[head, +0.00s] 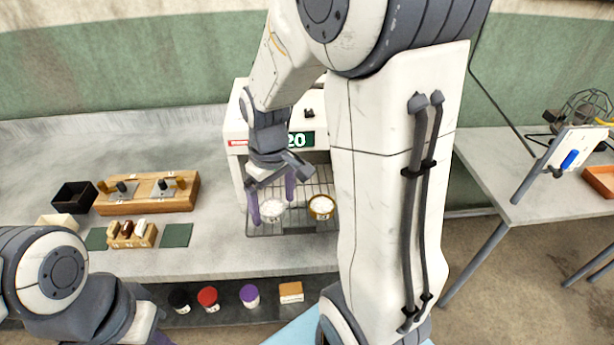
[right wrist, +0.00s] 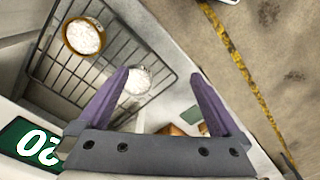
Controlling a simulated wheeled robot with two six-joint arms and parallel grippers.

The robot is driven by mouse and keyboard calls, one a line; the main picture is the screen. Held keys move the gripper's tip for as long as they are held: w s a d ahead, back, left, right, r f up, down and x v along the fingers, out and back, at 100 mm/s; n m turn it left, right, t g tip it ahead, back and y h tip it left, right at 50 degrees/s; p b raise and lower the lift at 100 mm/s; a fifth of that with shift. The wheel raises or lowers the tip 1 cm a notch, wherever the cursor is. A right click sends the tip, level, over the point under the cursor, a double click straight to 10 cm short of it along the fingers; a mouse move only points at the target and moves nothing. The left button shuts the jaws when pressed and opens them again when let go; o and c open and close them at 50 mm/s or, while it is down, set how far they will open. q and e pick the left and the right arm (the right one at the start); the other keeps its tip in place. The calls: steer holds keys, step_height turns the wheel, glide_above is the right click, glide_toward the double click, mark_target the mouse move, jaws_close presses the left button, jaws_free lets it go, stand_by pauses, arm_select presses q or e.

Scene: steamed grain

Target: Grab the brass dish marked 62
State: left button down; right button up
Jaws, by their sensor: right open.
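A brass dish (head: 321,208) with white grain stands on the wire rack, right of a pale dish (head: 271,211), also filled with white grain. Small marks on their fronts are too small to read surely. In the right wrist view the brass dish (right wrist: 83,37) is at the upper left, apart from my fingers, and the pale dish (right wrist: 138,82) is by the left fingertip. My right gripper (head: 272,198) is open with purple fingers, above and around the pale dish; whether it touches is unclear. My left arm is at lower left; its gripper is mostly cut off.
The rack (head: 297,223) sits in front of a white appliance (head: 236,130) with a green display reading 20. A wooden block holder (head: 148,205), a black bin (head: 73,196) and green mats (head: 176,236) lie left. Coloured jars (head: 208,298) stand on a lower shelf.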

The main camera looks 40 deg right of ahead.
steer(key=d+r+m+p, duration=0.1)
steer(key=d+m+p, duration=0.15)
steer(key=d, duration=1.05)
steer(key=p, duration=0.1)
glide_above(322, 211)
step_height(322, 211, down, 4)
steer(key=shift+s+d+f, duration=0.1)
steer(key=shift+s, duration=0.05)
step_height(322, 211, down, 5)
steer(key=shift+r+p, duration=0.1)
steer(key=shift+p, duration=0.95)
steer(key=shift+f, duration=0.6)
arm_select(q)
step_height(322, 211, up, 7)
steer(key=shift+r, duration=0.15)
arm_select(e)
steer(key=c, duration=1.2)
steer(key=shift+r, duration=0.1)
